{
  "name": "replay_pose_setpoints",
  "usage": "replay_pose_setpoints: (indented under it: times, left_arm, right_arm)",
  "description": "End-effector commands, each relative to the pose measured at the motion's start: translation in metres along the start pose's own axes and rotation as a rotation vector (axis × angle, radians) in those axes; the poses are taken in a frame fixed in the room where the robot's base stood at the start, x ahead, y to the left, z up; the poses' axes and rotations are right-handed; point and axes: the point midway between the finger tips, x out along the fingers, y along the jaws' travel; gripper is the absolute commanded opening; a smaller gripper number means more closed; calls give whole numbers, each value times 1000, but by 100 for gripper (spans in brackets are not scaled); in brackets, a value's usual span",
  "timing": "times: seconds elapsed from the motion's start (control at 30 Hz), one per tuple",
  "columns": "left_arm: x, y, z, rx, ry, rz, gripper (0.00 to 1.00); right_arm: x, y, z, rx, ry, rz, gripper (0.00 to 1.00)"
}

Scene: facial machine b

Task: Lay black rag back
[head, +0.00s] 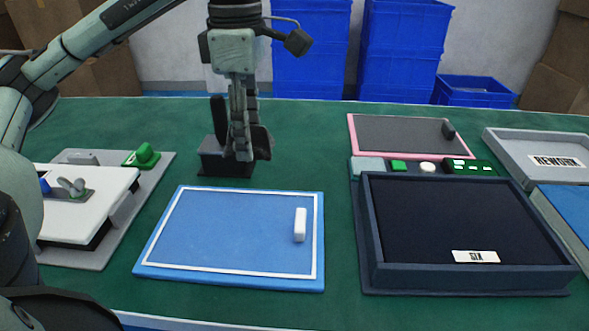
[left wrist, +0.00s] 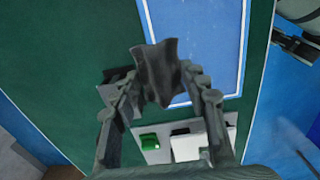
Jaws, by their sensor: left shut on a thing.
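The black rag (head: 263,143) is a crumpled dark cloth in my left gripper (head: 243,152), near the back middle of the green table. In the left wrist view the rag (left wrist: 158,72) is pinched between the two fingers of my left gripper (left wrist: 163,92) and sticks out past their tips. In the head view the fingers hide part of it. A dark holder (head: 224,168) with an upright back stands directly below and beside the gripper; I cannot tell whether the rag touches it.
A blue mat (head: 185,245) with a white piece (head: 300,225) lies in front. A dark tray (head: 365,240) and a pink-edged pad (head: 352,135) are at right. A white fixture (head: 75,213) is at left. Green table between the holder and pink-edged pad is clear.

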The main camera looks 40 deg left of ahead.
Motion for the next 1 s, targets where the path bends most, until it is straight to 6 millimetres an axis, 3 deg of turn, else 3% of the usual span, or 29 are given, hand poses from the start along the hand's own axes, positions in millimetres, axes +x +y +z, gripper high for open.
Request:
replay_pose_setpoints:
  times: [0.33, 0.53, 0.73, 1.0]
  left_arm:
    - [8, 8, 6, 3, 0, -3, 17]
    - [34, 42, 31, 3, -1, -6, 17]
    - [57, 78, 54, 1, 0, -4, 17]
    - [72, 97, 66, 3, 1, -1, 17]
  right_arm:
    - [1, 3, -7, 0, 11, 5, 40]
    - [-16, 8, -10, -4, 16, 19, 40]
    - [-21, 7, -10, -3, 15, 18, 40]
    - [-16, 5, -9, -2, 13, 12, 40]
